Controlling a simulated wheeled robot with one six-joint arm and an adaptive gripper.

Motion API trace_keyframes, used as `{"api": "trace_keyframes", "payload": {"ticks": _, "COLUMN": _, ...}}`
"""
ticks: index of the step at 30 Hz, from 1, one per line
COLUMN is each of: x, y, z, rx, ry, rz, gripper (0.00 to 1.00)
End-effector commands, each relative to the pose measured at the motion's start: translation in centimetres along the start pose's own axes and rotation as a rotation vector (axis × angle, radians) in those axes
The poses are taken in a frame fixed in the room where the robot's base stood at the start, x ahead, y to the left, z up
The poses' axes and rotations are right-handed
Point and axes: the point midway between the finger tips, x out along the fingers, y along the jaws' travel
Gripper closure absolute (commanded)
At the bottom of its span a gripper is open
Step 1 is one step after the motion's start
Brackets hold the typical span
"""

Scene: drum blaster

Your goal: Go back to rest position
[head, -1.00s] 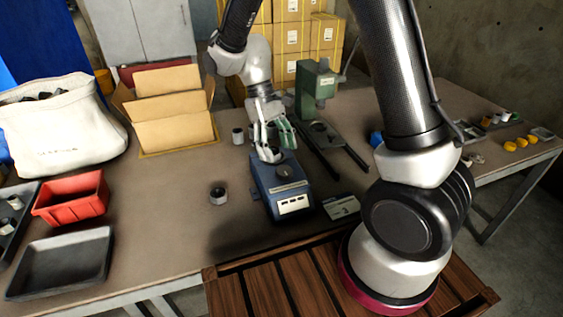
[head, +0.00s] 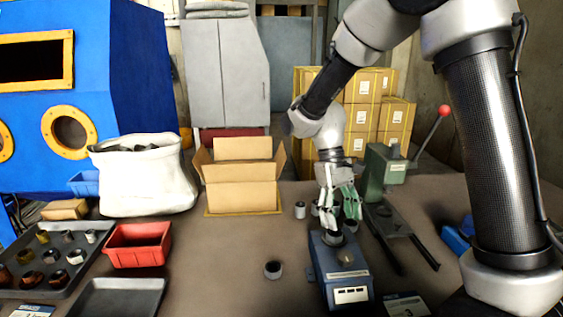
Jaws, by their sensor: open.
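My gripper (head: 338,222) hangs fingers down over the back of a blue box-shaped device (head: 342,278) with a white label on its front. The fingers are apart. A small dark part shows between or behind the fingertips; I cannot tell whether they touch it. My arm reaches in from the upper right and bends down to the gripper.
A green press (head: 384,172) with a red-knobbed lever stands just right of the gripper. An open cardboard box (head: 243,192), white sack (head: 143,178), red bin (head: 138,250), dark tray (head: 118,298) and parts tray (head: 62,290) stand left. A small ring (head: 272,270) lies on bare table (head: 225,265).

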Motion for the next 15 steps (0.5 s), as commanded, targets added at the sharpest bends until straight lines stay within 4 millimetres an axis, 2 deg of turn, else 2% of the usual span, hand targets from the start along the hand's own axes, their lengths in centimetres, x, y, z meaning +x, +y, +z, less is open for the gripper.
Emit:
{"api": "trace_keyframes", "payload": {"ticks": 5, "x": -1.9, "y": 1.9, "z": 5.4, "rx": 0.045, "ry": 0.127, "rz": -0.016, "gripper": 0.39}}
{"api": "trace_keyframes", "payload": {"ticks": 9, "x": -3.4, "y": 3.9, "z": 10.6, "rx": 0.114, "ry": 0.265, "rz": -0.031, "gripper": 0.39}}
{"api": "trace_keyframes", "payload": {"ticks": 15, "x": -4.5, "y": 6.2, "z": 17.9, "rx": 0.235, "ry": 0.475, "rz": -0.035, "gripper": 0.39}}
